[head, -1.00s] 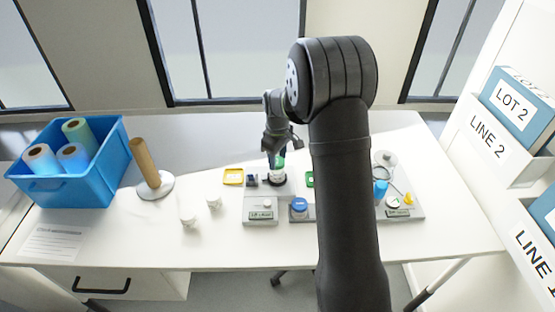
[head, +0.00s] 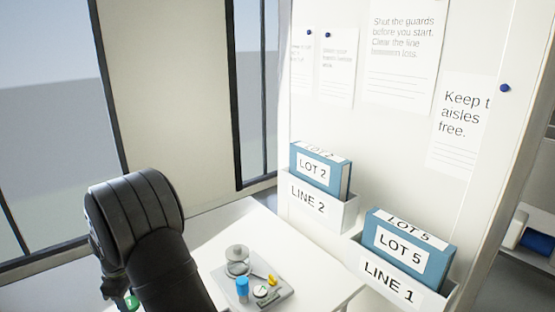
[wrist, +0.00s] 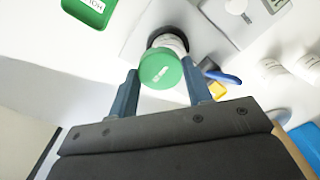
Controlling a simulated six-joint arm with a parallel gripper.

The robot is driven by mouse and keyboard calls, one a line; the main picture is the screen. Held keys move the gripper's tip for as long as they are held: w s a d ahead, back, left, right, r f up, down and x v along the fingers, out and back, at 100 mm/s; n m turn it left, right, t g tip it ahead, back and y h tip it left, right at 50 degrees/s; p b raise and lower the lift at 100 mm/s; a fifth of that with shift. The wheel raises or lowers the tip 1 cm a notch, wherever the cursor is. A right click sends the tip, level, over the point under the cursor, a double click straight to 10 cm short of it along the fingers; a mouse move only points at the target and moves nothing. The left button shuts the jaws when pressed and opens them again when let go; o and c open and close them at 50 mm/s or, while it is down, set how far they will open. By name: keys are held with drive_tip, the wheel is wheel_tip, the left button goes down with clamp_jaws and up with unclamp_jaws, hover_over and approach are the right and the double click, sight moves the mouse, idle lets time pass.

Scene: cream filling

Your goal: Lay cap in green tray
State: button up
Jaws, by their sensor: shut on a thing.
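The green cap (wrist: 160,68) is between the two fingers of my gripper (wrist: 160,88) in the wrist view, which are shut on it. A white jar (wrist: 172,42) stands right behind the cap in a dark ring; I cannot tell whether cap and jar touch.
A grey device (wrist: 230,14) is at the top.

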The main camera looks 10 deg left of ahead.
drive_tip(key=w+d+r+m, duration=0.2)
drive_tip(key=w+d+m, duration=0.4)
drive_tip(key=w+d, duration=0.45)
drive_tip(key=w+d+r+m, duration=0.2)
drive_tip(key=w+d+m, duration=0.45)
drive_tip(key=d, duration=0.65)
drive_tip(key=w+d+r+m, duration=0.2)
drive_tip(key=d+m, duration=0.3)
drive_tip(key=d, duration=0.7)
drive_tip(key=w+d+r+m, duration=0.15)
drive_tip(key=d+m, duration=0.35)
drive_tip(key=d, duration=0.8)
drive_tip(key=s+a+f+n, duration=0.3)
drive_tip(key=a+f, duration=0.1)
drive_tip(key=a, duration=0.9)
drive_tip(key=s+a+f+n, duration=0.2)
drive_tip(key=s+a+f, duration=0.2)
drive_tip(key=a, duration=0.9)
drive_tip(key=s+a+f+n, duration=0.3)
drive_tip(key=a+f, duration=0.1)
drive_tip(key=a, duration=0.9)
drive_tip(key=shift+s+a+f+n, duration=0.25)
drive_tip(key=shift+s+a+n, duration=0.05)
drive_tip(key=shift+a+n, duration=0.05)
drive_tip(key=shift+s+a+f, duration=0.1)
drive_tip(key=shift+a+f, duration=0.25)
drive_tip(key=shift+a, duration=0.15)
drive_tip(key=shift+f, duration=1.95)
drive_tip(key=shift+f, duration=0.2)
